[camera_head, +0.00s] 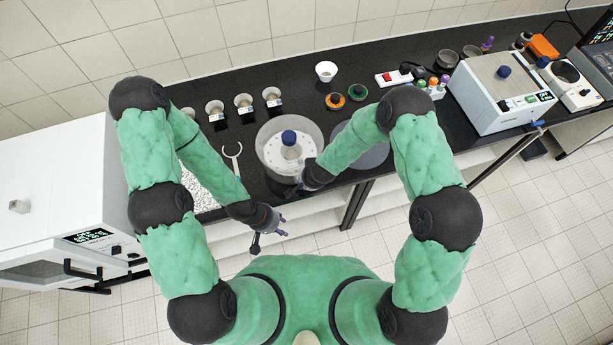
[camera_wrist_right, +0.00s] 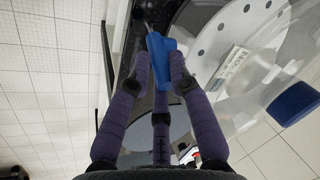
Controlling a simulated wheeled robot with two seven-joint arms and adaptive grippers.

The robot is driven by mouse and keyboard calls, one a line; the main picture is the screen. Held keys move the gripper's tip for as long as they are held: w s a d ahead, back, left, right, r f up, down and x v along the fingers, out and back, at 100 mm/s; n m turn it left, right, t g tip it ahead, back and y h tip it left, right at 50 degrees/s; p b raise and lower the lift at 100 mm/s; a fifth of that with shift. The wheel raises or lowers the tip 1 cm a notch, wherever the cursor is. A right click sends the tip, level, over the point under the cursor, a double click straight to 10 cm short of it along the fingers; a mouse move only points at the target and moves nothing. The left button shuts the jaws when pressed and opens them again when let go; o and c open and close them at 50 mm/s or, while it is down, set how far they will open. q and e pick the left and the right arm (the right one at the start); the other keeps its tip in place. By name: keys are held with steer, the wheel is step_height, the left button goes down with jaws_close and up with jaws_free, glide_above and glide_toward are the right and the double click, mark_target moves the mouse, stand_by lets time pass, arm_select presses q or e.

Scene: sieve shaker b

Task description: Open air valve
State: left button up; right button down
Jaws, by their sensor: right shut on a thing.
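The air valve handle (camera_wrist_right: 158,58) is a small blue lever beside a clear vessel in the right wrist view. My right gripper (camera_wrist_right: 162,75) is shut on this handle, its purple fingers on either side of it. In the head view the right gripper (camera_head: 291,191) is at the front side of the clear round vessel (camera_head: 265,150), and the forearm partly hides it. The vessel has a perforated white plate inside and a blue knob (camera_head: 289,137) on top. My left gripper (camera_head: 276,232) is open and empty, with fingers spread, in front of the bench edge.
A white oven (camera_head: 60,195) stands at the left, and a white box-shaped device (camera_head: 500,95) at the right.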

steer(key=shift+w+a+r+p, duration=0.1)
steer(key=shift+w+r+p, duration=0.25)
steer(key=shift+p, duration=0.5)
steer(key=shift+f, duration=0.1)
steer(key=c, duration=1.2)
jaws_free()
steer(key=shift+f, duration=0.1)
steer(key=shift+s+f, duration=0.1)
steer(key=shift+s, duration=0.1)
steer(key=v, duration=1.2)
steer(key=shift+a, duration=0.2)
steer(key=shift+s+f, duration=0.1)
